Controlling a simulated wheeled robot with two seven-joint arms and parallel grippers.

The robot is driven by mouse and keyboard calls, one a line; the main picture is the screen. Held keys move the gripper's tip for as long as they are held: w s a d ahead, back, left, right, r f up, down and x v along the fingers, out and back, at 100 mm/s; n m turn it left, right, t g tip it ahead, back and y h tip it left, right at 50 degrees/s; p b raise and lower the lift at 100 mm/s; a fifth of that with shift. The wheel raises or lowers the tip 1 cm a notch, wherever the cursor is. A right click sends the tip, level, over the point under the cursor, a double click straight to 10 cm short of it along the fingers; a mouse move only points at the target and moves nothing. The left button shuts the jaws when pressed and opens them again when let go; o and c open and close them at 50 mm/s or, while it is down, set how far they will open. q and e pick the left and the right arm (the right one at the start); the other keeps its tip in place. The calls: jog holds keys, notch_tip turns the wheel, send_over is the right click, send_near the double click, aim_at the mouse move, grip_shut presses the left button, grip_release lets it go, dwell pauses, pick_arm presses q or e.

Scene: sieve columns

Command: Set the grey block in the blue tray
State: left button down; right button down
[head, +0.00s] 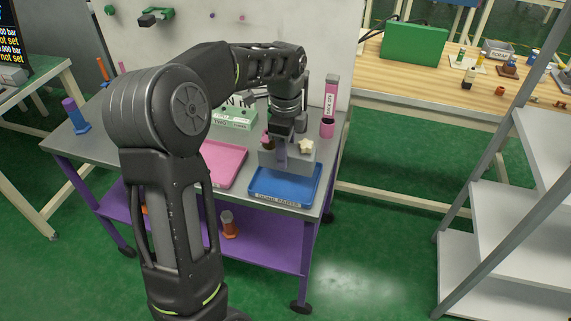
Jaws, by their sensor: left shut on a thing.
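The blue tray (287,198) lies at the front right of the grey-topped cart and has a label on its front edge. The grey block (299,165) is at the tray's back part, upright. A cream star-shaped piece (306,146) shows on its top right, and a small dark and pink piece shows at its top left. My left gripper (282,143) points down from above and is shut on the grey block. I cannot tell whether the block touches the tray floor. My right gripper is not in view.
A pink tray (224,165) lies left of the blue tray. A pink tube stand (328,112) stands behind it at the right. A shelf rack (518,215) stands at the right, with green floor between.

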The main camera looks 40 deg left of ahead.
pick_arm(q)
jog(key=shift+f, duration=2.45)
jog(key=shift+f, duration=0.2)
jog(key=c, duration=0.7)
grip_release()
jog(key=shift+r, duration=0.1)
notch_tip(320, 180, up, 12)
jog(key=shift+r, duration=0.1)
